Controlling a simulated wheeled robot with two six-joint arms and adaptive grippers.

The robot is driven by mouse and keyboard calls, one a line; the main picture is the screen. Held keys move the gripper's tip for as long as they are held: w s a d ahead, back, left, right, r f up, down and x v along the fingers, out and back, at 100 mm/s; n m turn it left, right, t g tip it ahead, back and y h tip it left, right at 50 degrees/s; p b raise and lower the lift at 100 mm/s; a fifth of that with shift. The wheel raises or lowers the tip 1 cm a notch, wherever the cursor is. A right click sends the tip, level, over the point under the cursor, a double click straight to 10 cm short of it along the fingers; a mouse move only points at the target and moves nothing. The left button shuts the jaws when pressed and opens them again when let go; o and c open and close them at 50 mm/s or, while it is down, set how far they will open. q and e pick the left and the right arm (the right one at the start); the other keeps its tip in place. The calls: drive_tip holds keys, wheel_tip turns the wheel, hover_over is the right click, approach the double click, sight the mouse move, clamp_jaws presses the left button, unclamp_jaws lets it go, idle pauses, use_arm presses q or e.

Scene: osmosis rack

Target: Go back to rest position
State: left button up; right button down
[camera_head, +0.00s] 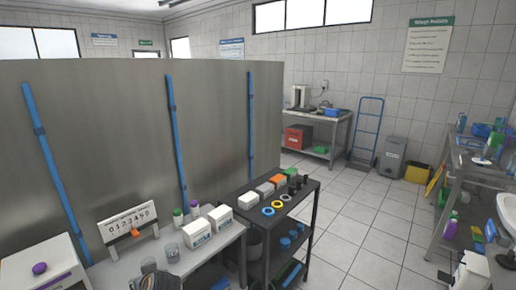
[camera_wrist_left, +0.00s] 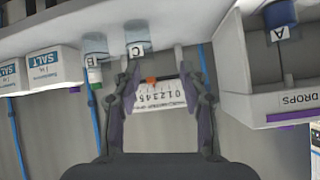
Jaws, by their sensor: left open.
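My left gripper (camera_wrist_left: 161,80) is open in the left wrist view, its two dark fingers apart. No object shows held between them. A white number scale (camera_wrist_left: 165,97) with an orange marker shows beyond the fingers. In the head view, a dark shape at the bottom edge, in front of the beakers, looks like the top of my left gripper (camera_head: 158,282). My right gripper is not in either view.
The bench carries the number scale (camera_head: 130,220), glass beakers (camera_head: 172,252), capped bottles (camera_head: 178,218) and white salt boxes (camera_head: 197,234). A white box (camera_head: 40,272) stands at left. A black shelf cart (camera_head: 305,205) stands right of the bench. Tiled floor (camera_head: 355,215) beyond is clear.

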use_arm(q)
drive_tip(key=s+d+f+m+g+h, duration=0.1)
drive_tip(key=s+d+f+m+h, duration=0.15)
drive_tip(key=s, duration=0.55)
drive_tip(key=s+d+f+m+g+h, duration=0.1)
drive_tip(key=s+d+f+m+h, duration=0.15)
drive_tip(key=s, duration=0.55)
drive_tip(key=s+d+f+m+g+h, duration=0.1)
drive_tip(key=s+d+f+m+g, duration=0.2)
drive_tip(key=s, duration=0.5)
drive_tip(key=s+a+f, duration=0.1)
drive_tip(key=s+f, duration=0.1)
drive_tip(key=f, duration=1.3)
drive_tip(key=s+a+f, duration=0.1)
drive_tip(key=s+f, duration=0.1)
drive_tip(key=f, duration=1.2)
drive_tip(key=s+f+g, duration=0.1)
drive_tip(key=s+f, duration=1.3)
drive_tip(key=s, duration=0.3)
drive_tip(key=shift+a+h, duration=0.4)
drive_tip(key=shift+a, duration=0.05)
